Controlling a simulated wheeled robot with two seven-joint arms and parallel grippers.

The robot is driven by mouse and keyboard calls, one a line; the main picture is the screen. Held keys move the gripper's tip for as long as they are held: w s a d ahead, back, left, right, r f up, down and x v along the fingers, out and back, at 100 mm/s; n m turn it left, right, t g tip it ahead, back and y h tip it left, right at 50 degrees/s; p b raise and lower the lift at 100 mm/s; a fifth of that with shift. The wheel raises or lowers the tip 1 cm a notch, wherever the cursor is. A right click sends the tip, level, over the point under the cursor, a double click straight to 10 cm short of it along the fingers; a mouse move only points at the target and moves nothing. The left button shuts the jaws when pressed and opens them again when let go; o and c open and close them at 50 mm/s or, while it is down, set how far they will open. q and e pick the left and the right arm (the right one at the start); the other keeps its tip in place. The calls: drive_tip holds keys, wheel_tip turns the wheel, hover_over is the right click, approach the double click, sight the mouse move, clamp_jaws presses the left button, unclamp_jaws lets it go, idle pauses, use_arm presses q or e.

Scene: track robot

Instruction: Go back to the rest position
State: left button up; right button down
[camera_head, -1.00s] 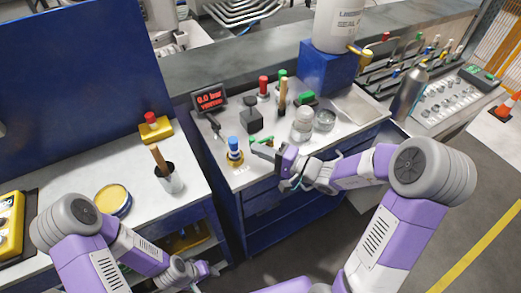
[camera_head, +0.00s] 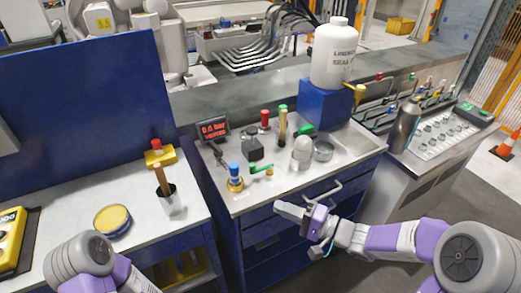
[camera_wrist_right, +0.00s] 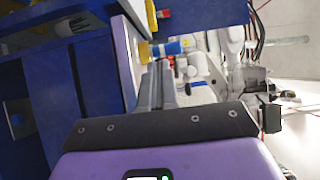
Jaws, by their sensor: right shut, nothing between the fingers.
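My right gripper (camera_head: 278,207) is shut and empty in the head view. It is in front of the middle workbench (camera_head: 232,207), near its front edge and drawers. Its closed fingers (camera_wrist_right: 158,85) also show in the right wrist view. My left arm (camera_head: 85,262) shows at the lower left of the head view, but its gripper is out of the picture. A blue-topped brass valve (camera_head: 235,178) stands on the bench's front left corner, with a green-handled fitting (camera_head: 262,169) beside it.
The bench also holds a pressure display (camera_head: 214,130), a white-lidded jar (camera_head: 302,152) and a glass dish (camera_head: 323,150). A white bottle (camera_head: 333,58) stands on a blue block (camera_head: 327,103). Open floor lies at right.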

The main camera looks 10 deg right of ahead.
drive_tip(key=s+a+f+n+g+h+p, duration=0.1)
drive_tip(key=s+f+g+h+p, duration=0.1)
drive_tip(key=s+f, duration=0.3)
drive_tip(key=s+a+f+n+g+h+p, duration=0.2)
drive_tip(key=s+f+g+h+p, duration=0.1)
drive_tip(key=f, duration=1.1)
drive_tip(key=s+a+f+n+g+h+p, duration=0.2)
drive_tip(key=s+f+g, duration=0.4)
drive_tip(key=f, duration=0.4)
drive_tip(key=shift+s+a+f+h+p, duration=0.2)
drive_tip(key=shift+s+h+p, duration=0.6)
drive_tip(key=shift+h, duration=0.5)
